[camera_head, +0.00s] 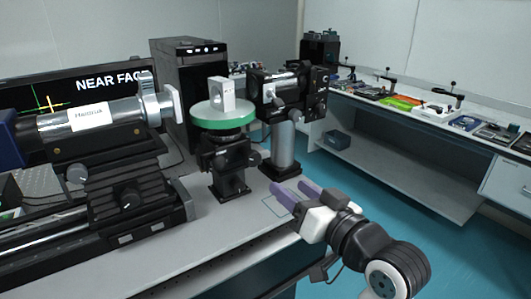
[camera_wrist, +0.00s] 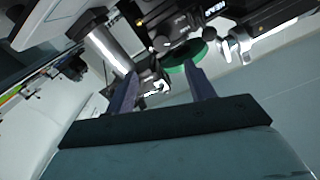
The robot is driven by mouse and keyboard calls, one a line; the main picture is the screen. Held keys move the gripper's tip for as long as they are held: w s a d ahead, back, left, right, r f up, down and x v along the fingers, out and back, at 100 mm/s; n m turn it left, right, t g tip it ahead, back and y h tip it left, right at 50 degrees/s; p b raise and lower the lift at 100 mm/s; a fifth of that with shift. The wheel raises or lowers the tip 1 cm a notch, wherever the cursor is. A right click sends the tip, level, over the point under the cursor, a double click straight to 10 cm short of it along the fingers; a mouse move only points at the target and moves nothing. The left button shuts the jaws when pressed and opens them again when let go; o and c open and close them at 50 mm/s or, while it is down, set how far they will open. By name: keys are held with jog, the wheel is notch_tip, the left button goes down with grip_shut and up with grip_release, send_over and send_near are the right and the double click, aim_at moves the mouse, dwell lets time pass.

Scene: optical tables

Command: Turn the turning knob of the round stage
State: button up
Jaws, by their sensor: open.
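The round stage (camera_head: 222,115) has a pale top with a green rim and carries a small light block (camera_head: 222,93). It sits on a black mount (camera_head: 225,158) on the table, and a small dark knob (camera_head: 254,158) appears to stick out on the mount's right side. My gripper (camera_head: 297,192) is open and empty, with purple fingers, in front and to the right of the stage, apart from it. In the wrist view, the green rim (camera_wrist: 187,53) shows beyond and between the fingers of my gripper (camera_wrist: 162,72); the knob is hard to make out there.
A silver post (camera_head: 283,146) with a black optical head (camera_head: 290,88) stands right behind the stage. A long silver tube (camera_head: 95,122) on a black slide stage fills the left. The front table edge lies under my gripper; blue floor is free to the right.

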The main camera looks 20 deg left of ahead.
aim_at(255, 160)
jog(key=p+x, duration=0.6)
jog(key=x, duration=0.7)
jog(key=shift+a, duration=0.3)
jog(key=c, duration=1)
jog(key=n+b, duration=0.1)
jog(key=b, duration=0.1)
jog(key=shift+f+n+b, duration=0.2)
jog(key=shift+n+b, duration=0.1)
jog(key=shift+n, duration=0.1)
jog(key=shift+r+n+b, duration=0.2)
jog(key=shift+n+b, duration=0.15)
jog(key=shift+n, duration=0.15)
jog(key=o, duration=1)
